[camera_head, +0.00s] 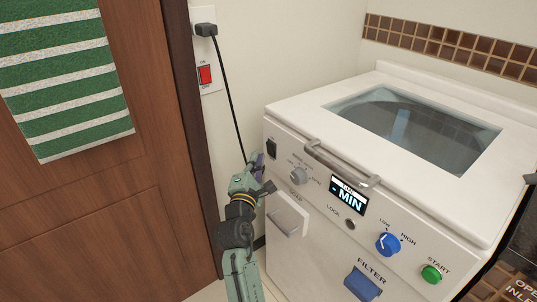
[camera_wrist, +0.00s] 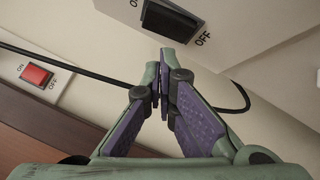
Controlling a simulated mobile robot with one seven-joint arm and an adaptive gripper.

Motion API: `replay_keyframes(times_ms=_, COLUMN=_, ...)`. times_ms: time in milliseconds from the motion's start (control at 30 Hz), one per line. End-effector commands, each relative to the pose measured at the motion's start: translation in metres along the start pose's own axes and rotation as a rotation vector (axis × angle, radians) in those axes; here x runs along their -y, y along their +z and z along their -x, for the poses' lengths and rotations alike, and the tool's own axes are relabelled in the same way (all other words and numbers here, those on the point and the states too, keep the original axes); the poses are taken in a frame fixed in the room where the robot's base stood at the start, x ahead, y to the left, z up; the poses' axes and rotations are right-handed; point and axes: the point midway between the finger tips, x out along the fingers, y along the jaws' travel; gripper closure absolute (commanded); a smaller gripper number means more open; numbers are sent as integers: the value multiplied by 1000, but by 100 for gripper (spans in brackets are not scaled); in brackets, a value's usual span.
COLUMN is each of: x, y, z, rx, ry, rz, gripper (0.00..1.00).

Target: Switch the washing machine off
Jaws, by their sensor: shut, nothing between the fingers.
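The white washing machine (camera_head: 430,165) stands on the right in the head view, with a lit display (camera_head: 347,196) reading "- MIN". A black rocker switch (camera_head: 271,149) sits at the left end of its front panel. The switch also shows at the top of the wrist view (camera_wrist: 171,20), with "OFF" printed by its right end. My gripper (camera_head: 259,165) is by the panel's left edge, just below the switch. In the wrist view my gripper (camera_wrist: 163,78) is shut and empty, its tips close to the panel below the switch. I cannot tell whether they touch it.
A red wall switch (camera_head: 205,75) marked ON and OFF is left of the machine; a black plug (camera_head: 206,30) and cord hang above and beside it. A wooden door (camera_head: 150,190) with a striped towel (camera_head: 65,75) is at left. A knob (camera_head: 299,175) and drawer (camera_head: 287,215) are near my gripper.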

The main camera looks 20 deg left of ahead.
Motion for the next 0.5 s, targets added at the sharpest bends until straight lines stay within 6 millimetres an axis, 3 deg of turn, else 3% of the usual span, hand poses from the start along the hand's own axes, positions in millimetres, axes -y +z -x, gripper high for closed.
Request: replay_keyframes(times_ms=500, x=-23, y=-24, z=32, rx=-2, ry=1, rz=0, gripper=100)
